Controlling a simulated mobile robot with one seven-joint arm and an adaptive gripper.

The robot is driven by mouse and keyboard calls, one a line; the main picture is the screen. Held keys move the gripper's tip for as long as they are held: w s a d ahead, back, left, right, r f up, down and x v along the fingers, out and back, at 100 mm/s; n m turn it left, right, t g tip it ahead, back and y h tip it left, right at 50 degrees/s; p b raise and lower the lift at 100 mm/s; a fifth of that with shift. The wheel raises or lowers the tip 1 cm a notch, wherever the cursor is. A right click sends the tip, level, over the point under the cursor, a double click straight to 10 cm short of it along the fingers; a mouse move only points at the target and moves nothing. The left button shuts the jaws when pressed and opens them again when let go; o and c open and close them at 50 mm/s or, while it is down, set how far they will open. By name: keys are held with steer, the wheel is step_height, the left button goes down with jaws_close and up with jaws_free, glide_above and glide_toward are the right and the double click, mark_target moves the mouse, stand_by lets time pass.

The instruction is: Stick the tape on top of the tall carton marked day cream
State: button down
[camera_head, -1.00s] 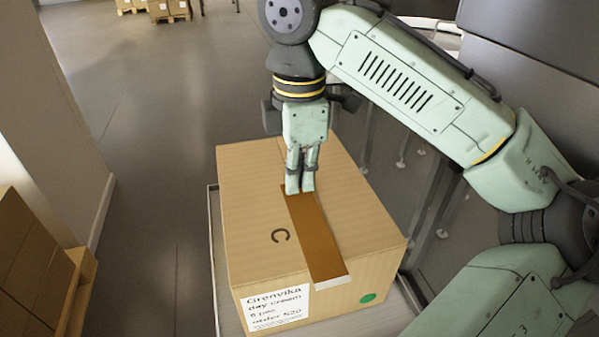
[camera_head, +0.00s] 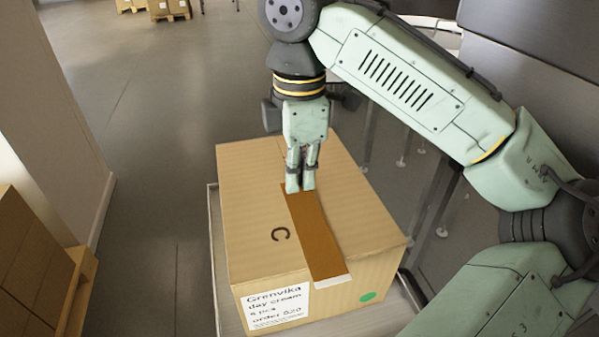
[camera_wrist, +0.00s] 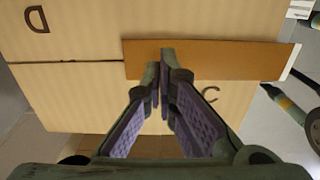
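The tall carton (camera_head: 250,200) stands upright with its top shut, and its front label (camera_head: 275,305) reads "Grenvika day cream". A brown strip of tape (camera_head: 318,240) lies along the top seam, from mid-top to the front edge, where its end is white. The tape also shows in the wrist view (camera_wrist: 230,60), covering part of the seam. My gripper (camera_head: 301,188) points down at the tape's far end, its fingertips almost together. In the wrist view the fingertips (camera_wrist: 161,75) overlap the tape with nothing visible between them. Whether they touch it is unclear.
The carton sits on a grey platform (camera_head: 214,230) with a raised rim. Brown boxes on a wooden pallet (camera_head: 80,290) stand at the lower left. A wall (camera_head: 60,120) rises on the left, with open floor (camera_head: 160,120) between. Thin metal stands are on the right.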

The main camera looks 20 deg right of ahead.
steer(key=shift+f+b, duration=0.4)
steer(key=shift+f, duration=0.65)
stand_by(0.9)
step_height(320, 180, up, 4)
steer(key=p, duration=0.5)
steer(key=shift+r+p, duration=0.25)
steer(key=shift+p, duration=0.15)
steer(key=shift+r, duration=0.8)
